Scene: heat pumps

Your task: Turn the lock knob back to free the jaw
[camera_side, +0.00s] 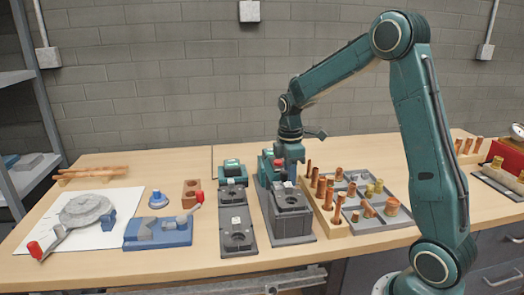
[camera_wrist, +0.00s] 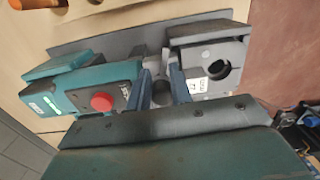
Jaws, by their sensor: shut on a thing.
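My gripper (camera_side: 284,166) is down at the right-hand teal and grey machine on the bench. In the wrist view its two blue-grey fingers (camera_wrist: 160,92) are shut on a small dark grey part, which appears to be the lock knob (camera_wrist: 161,86). The knob sits between a teal housing (camera_wrist: 75,85) with a red button (camera_wrist: 101,102) and a grey jaw block (camera_wrist: 208,65). The block has a round dark hole and a "22 mm" label. In the side view the grey block (camera_side: 290,201) stands in front of the gripper, and the knob cannot be made out there.
A second teal and grey machine (camera_side: 236,218) stands close on the left. A wooden rack (camera_side: 325,212) of copper tubes and a grey tray (camera_side: 371,204) of fittings lie to the right. A blue fixture (camera_side: 158,235) and a white sheet (camera_side: 108,222) lie farther left.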

